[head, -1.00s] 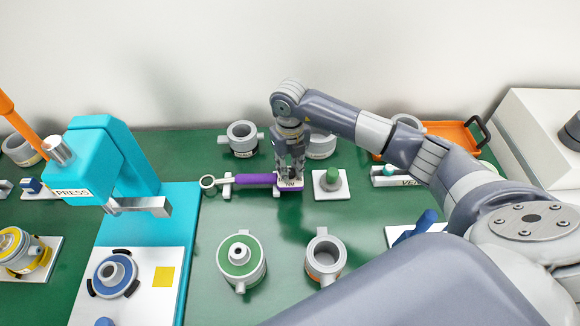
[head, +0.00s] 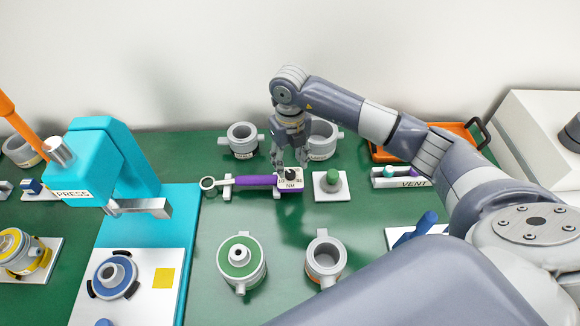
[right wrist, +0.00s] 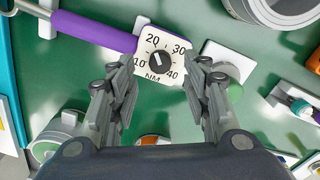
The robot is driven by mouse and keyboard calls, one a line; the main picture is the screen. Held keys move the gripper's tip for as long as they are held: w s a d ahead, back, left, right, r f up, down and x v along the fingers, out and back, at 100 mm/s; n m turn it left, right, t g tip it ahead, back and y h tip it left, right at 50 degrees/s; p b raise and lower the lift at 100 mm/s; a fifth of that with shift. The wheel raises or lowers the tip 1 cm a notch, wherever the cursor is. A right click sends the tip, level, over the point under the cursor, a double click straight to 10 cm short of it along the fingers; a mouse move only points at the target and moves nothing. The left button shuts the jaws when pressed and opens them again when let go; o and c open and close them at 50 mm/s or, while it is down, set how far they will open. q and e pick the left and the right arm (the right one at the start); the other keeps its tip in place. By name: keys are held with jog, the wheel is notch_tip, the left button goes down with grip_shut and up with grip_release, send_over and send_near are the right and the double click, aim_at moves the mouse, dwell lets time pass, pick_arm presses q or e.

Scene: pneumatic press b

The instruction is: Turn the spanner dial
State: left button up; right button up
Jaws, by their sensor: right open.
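The spanner has a purple handle (head: 255,181) and a ring end at its left, and it lies on white rests on the green bench. Its white dial plate (head: 291,185) is at the right end. In the right wrist view the black dial knob (right wrist: 159,65) sits in the middle of the plate, among the marks 10, 20, 30, 40 and NM. My right gripper (head: 290,163) is open and empty, just behind and above the dial plate. In the right wrist view its fingers (right wrist: 160,85) stand apart on either side of the plate's lower edge. My left gripper is out of view.
A green knob on a white plate (head: 332,185) stands close right of the dial. Grey cups (head: 243,139) stand behind, and two more (head: 325,258) in front. The teal press (head: 120,165) is at left. An orange tray (head: 425,142) and the VENT block (head: 400,177) are at right.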

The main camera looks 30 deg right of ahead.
aim_at(290, 173)
notch_tip(290, 173, up, 8)
jog(key=shift+r, duration=0.2)
dwell(0.5)
